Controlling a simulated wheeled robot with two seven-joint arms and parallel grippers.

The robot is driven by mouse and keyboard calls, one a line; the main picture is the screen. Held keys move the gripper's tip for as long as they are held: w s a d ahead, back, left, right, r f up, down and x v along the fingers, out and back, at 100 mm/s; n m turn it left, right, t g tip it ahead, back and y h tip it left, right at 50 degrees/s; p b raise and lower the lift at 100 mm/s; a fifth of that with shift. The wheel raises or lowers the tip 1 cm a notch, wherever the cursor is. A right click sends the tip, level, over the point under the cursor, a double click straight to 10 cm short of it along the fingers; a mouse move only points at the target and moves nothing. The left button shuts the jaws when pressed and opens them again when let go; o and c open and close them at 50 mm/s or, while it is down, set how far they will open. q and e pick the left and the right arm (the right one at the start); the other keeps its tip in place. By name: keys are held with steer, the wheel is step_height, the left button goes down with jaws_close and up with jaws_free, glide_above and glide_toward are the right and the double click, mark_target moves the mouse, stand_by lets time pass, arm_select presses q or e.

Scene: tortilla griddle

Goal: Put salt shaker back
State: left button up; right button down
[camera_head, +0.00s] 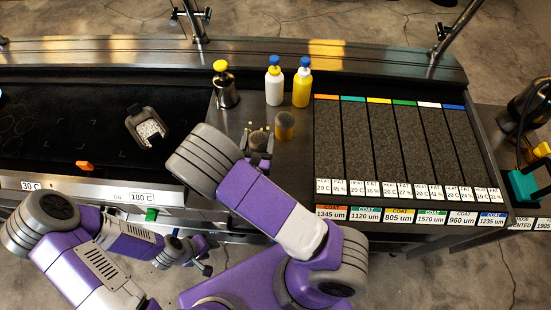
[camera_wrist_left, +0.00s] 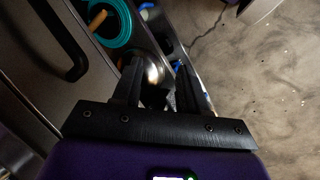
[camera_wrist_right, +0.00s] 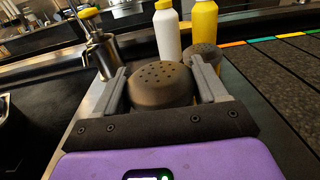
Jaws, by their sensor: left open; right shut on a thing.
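A shaker with a dark, perforated domed lid, which I take for the salt shaker (camera_wrist_right: 163,83), is between the fingers of my right gripper (camera_wrist_right: 168,88). In the head view my right gripper (camera_head: 257,137) is shut on this shaker (camera_head: 258,142) over the steel counter. A second shaker (camera_head: 285,125) stands just right of it, apart in the head view; it also shows in the right wrist view (camera_wrist_right: 205,55). I cannot tell whether the held shaker touches the counter. My left gripper (camera_head: 205,262) is open and empty, low in front of the counter; it also shows in the left wrist view (camera_wrist_left: 158,80).
A white bottle (camera_head: 274,85), a yellow bottle (camera_head: 301,87) and a steel dispenser with a yellow top (camera_head: 225,85) stand behind. Dark labelled strips (camera_head: 395,140) fill the right.

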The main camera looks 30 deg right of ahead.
steer(key=s+d+r+m+g+h+b, duration=0.2)
steer(key=s+d+r+m+g+h, duration=0.35)
steer(key=s+m+g, duration=0.2)
steer(key=shift+n+g+h, duration=0.25)
steer(key=shift+g+h, duration=0.1)
steer(key=shift+h, duration=0.2)
steer(key=f+b, duration=0.1)
steer(key=f, duration=0.4)
steer(key=a+f+b, duration=0.1)
steer(key=f, duration=0.2)
steer(key=shift+w+f+b, duration=0.15)
steer(key=shift+f+b, duration=0.15)
steer(key=shift+b, duration=0.05)
steer(key=shift+f, duration=0.1)
steer(key=shift+c, duration=0.3)
jaws_free()
